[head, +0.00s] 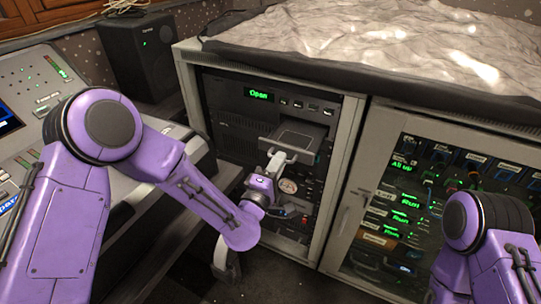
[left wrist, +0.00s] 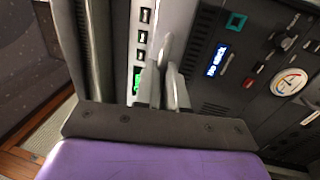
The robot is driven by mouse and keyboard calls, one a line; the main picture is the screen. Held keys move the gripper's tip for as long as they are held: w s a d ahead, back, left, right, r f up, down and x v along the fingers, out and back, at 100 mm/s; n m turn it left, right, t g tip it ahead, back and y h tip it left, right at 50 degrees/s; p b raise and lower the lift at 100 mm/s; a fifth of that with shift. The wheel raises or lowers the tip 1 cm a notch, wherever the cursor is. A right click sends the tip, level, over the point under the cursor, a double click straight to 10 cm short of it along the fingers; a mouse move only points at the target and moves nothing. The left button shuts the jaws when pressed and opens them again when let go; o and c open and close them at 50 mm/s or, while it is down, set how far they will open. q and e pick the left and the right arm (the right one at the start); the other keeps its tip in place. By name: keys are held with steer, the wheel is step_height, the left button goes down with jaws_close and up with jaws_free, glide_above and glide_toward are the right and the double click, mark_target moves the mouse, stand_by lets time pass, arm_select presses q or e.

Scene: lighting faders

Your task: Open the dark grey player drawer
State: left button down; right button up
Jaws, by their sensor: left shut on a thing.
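The player (head: 240,105) is a dark unit in the left rack, and its green display reads "Open". The dark grey drawer (head: 296,138) sticks out from the player's front, with a pale handle bar (head: 301,156) along its front edge. My left gripper (head: 276,163) is at the left part of this bar, shut on it; the exact contact is small in the head view. In the left wrist view the two grey fingers (left wrist: 168,82) are close together, and what lies between them is hard to make out. My right gripper is out of the picture; only its arm shows.
A second rack (head: 385,150) with a clear door and green displays stands to the right. A crumpled cover (head: 400,45) lies on top. A mixing desk (head: 40,90) and a black speaker (head: 140,55) are at the left. More panels with knobs and a dial (head: 288,186) sit below the drawer.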

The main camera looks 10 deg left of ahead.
arm_select(q)
steer(key=shift+s+d, duration=0.1)
steer(key=shift+s, duration=0.1)
steer(key=c, duration=1.2)
jaws_free()
steer(key=shift+s, duration=0.1)
steer(key=b+v, duration=0.2)
steer(key=v, duration=0.8)
steer(key=shift+s+f, duration=0.1)
steer(key=shift+s, duration=0.1)
